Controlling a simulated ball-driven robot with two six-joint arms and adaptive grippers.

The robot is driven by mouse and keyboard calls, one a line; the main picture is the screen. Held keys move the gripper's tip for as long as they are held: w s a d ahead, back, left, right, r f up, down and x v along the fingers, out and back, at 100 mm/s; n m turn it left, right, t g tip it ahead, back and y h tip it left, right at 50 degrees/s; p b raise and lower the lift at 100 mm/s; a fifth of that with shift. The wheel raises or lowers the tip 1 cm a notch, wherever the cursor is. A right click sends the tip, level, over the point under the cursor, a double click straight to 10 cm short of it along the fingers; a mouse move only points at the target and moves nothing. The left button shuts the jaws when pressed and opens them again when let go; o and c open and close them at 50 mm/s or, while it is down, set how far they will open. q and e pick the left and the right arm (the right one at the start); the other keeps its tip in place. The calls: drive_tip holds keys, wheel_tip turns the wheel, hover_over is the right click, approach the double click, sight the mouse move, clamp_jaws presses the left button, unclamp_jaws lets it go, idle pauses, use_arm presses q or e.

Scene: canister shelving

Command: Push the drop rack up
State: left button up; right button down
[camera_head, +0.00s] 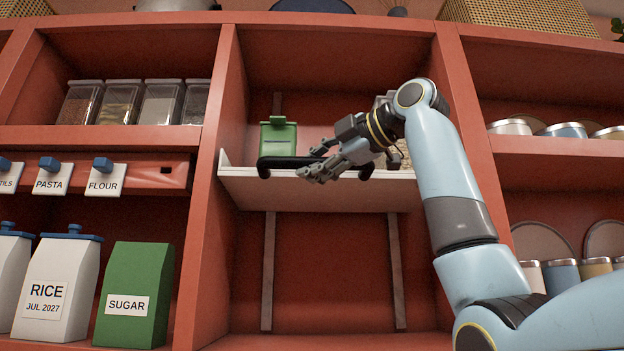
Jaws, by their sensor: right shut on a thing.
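The drop rack (315,194) is a pale shelf in the middle bay of the red cabinet. It sits in the upper part of the bay, in front of two vertical rails (268,272). A black handle bar (279,163) runs along its front. My right gripper (321,164) is at the handle and shut on it; the arm hides the handle's right part. A green canister (278,138) stands on the rack at the left. Another item on the rack is mostly hidden behind my right wrist. My left gripper is out of view.
Clear canisters (121,103) stand on the left shelf. Below are labelled hooks, a white RICE bag (50,285) and a green SUGAR bag (130,292). Tins (562,275) fill the right shelves. The bay below the rack is empty.

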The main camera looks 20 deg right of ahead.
wheel_tip(320, 180, up, 6)
drive_tip(key=shift+f+p, duration=0.2)
drive_tip(key=shift+p, duration=0.7)
drive_tip(key=shift+s+r+p, duration=0.1)
drive_tip(key=shift+r+p, duration=0.2)
drive_tip(key=shift+r, duration=0.7)
drive_tip(key=c, duration=1.2)
unclamp_jaws()
drive_tip(key=shift+o, duration=0.5)
drive_tip(key=shift+f, duration=0.1)
drive_tip(key=shift+d, duration=0.1)
drive_tip(key=v, duration=1.2)
